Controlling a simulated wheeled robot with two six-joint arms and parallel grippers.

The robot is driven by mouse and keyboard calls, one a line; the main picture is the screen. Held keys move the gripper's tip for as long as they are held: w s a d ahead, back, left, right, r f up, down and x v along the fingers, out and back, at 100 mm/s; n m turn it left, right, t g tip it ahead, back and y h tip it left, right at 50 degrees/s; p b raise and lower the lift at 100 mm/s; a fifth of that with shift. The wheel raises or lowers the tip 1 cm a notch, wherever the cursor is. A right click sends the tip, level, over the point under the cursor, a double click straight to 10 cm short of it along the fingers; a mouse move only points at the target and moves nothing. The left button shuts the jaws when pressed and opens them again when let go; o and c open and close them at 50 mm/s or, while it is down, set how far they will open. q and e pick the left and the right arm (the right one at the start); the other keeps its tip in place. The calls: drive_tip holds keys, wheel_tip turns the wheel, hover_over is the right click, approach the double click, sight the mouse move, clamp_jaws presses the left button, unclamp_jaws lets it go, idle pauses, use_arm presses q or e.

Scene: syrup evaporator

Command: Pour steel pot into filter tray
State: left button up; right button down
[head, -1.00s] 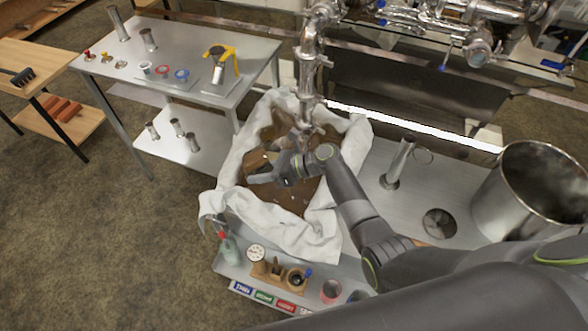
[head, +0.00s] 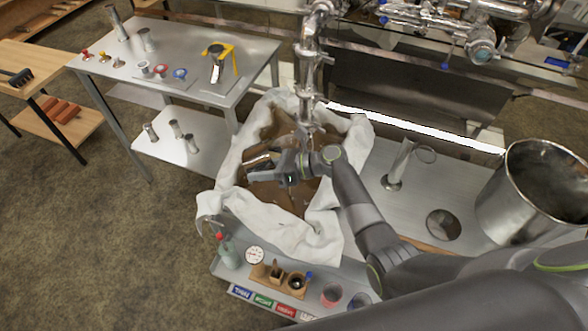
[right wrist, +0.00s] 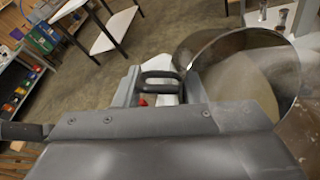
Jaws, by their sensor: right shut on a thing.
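The filter tray (head: 318,232) is lined with crumpled white cloth and holds brown liquid. My right gripper (head: 268,176) is over the tray's middle in the head view. It is shut on the dark handle of the steel pot (head: 262,158), whose shiny wall shows just beyond the fingers. In the right wrist view the pot (right wrist: 225,68) is large at the right, with its handle (right wrist: 160,77) between the fingers. The pot looks tilted; I cannot tell whether liquid is leaving it. My left gripper is not in view.
Steel pipework (head: 309,60) hangs down close behind my right gripper. A big steel vessel (head: 505,205) stands at the right. A small rack (head: 280,276), a dial and a bottle (head: 228,248) line the front edge. A side table (head: 200,60) holds cups and tools.

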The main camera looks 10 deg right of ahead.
drive_tip(key=shift+r, duration=0.1)
drive_tip(key=shift+d+r+y+b, duration=0.15)
drive_tip(key=shift+y+b, duration=0.15)
drive_tip(key=shift+b, duration=0.25)
drive_tip(key=shift+b, duration=0.35)
drive_tip(key=shift+d+r+y+b, duration=0.3)
drive_tip(key=shift+y+b, duration=0.3)
drive_tip(key=shift+b, duration=0.45)
drive_tip(key=shift+d+b, duration=0.15)
drive_tip(key=shift+b, duration=0.2)
drive_tip(key=shift+s+d+r+y+b, duration=0.1)
drive_tip(key=shift+d+y+b, duration=0.1)
drive_tip(key=shift+y+b, duration=0.15)
drive_tip(key=shift+d+r+b, duration=0.1)
drive_tip(key=shift+d+b, duration=0.05)
drive_tip(key=shift+b, duration=0.2)
drive_tip(key=shift+s+d+r+t+y+b, duration=0.1)
drive_tip(key=shift+d+r+t+y+b, duration=0.15)
drive_tip(key=shift+d+y+b, duration=0.55)
